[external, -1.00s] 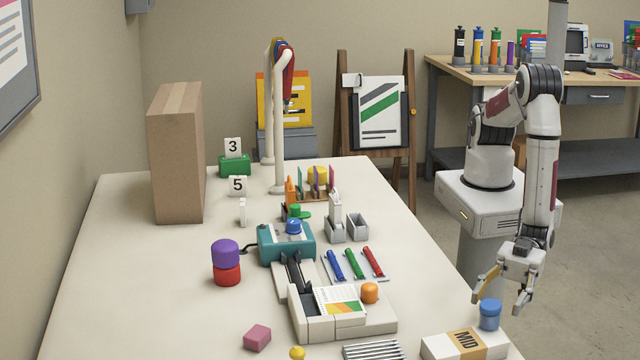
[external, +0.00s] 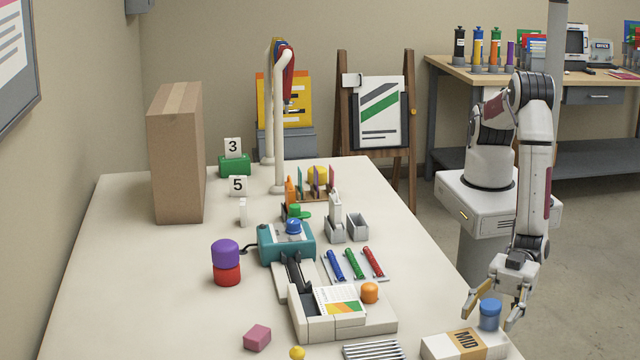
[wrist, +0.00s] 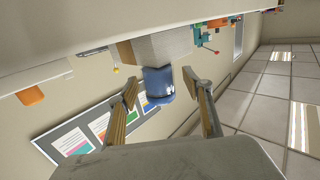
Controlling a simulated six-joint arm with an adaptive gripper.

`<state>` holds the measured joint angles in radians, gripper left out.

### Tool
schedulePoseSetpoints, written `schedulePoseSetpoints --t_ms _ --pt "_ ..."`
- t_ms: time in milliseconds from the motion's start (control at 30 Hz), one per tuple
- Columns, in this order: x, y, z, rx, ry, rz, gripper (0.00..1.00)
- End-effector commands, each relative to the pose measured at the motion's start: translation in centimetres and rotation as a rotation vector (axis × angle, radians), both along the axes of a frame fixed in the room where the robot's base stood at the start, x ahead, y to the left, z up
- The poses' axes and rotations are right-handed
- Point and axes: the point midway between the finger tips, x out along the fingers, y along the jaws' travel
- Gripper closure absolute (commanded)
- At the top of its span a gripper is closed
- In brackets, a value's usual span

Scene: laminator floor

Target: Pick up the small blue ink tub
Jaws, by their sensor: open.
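The small blue ink tub (external: 490,314) stands upright on a white box marked MID (external: 466,345) at the near right corner of the table. My gripper (external: 491,312) is open, with one finger to the left of the tub and the other to its right. In the wrist view the blue tub (wrist: 158,85) shows just beyond and between the open fingertips of my gripper (wrist: 160,84), nearer the left one. I cannot tell whether either finger touches it.
A laminator-like machine with an orange knob (external: 369,293) sits left of the box. Red, green and blue pens (external: 354,264) lie behind it. A striped grey rack (external: 373,350) is at the near edge.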

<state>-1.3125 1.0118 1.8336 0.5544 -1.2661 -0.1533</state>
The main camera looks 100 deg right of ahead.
Motion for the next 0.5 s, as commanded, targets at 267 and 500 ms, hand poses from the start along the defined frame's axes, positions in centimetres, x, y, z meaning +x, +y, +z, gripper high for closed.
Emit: schedulePoseSetpoints --t_ms 267,500 --pt "-0.03 -0.01 -0.02 0.0 0.0 0.0 0.5" --pt "-0.04 -0.01 -0.01 0.0 0.0 0.0 0.86"
